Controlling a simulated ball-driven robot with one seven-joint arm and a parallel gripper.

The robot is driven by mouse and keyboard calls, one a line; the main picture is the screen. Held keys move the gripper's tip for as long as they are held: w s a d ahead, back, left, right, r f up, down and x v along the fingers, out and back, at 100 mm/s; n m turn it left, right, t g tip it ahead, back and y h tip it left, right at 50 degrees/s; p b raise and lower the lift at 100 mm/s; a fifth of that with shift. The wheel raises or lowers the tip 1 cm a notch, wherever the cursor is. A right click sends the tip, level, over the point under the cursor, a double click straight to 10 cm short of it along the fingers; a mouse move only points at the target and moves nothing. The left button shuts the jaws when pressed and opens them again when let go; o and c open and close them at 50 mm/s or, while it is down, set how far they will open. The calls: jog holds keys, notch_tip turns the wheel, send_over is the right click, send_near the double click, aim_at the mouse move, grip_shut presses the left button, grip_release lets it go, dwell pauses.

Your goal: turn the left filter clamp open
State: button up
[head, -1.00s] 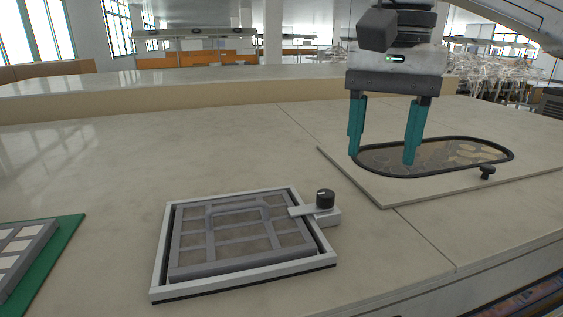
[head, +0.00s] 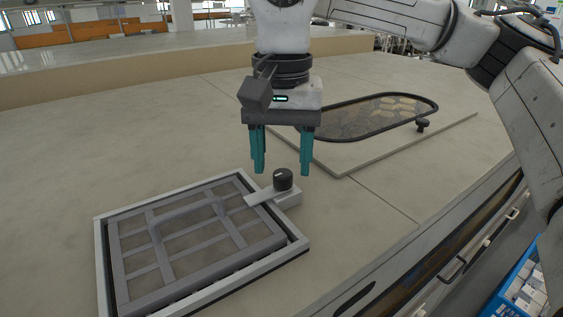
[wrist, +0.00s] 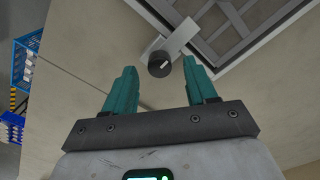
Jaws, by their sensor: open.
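The filter clamp has a black round knob (head: 283,180) with a pale mark and a light grey arm (head: 262,195). The arm reaches over the right edge of the filter frame (head: 104,273). A grey grid filter with a handle (head: 190,213) lies in the frame. My gripper (head: 281,168) has its teal fingers apart and empty, pointing down above and just behind the knob. In the wrist view the knob (wrist: 160,64) shows beyond the open fingertips (wrist: 162,78), roughly centred between them. I cannot tell how high the fingertips are above it.
An oval black-rimmed window (head: 335,131) with a small dark knob (head: 422,125) is set in a flat panel behind the clamp. Drawers (head: 462,265) and a blue bin (head: 512,290) lie below the counter's right edge. The counter (head: 60,160) left of the filter is clear.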

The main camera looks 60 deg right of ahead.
jog(key=shift+f, duration=1)
jog(key=c, duration=1.1)
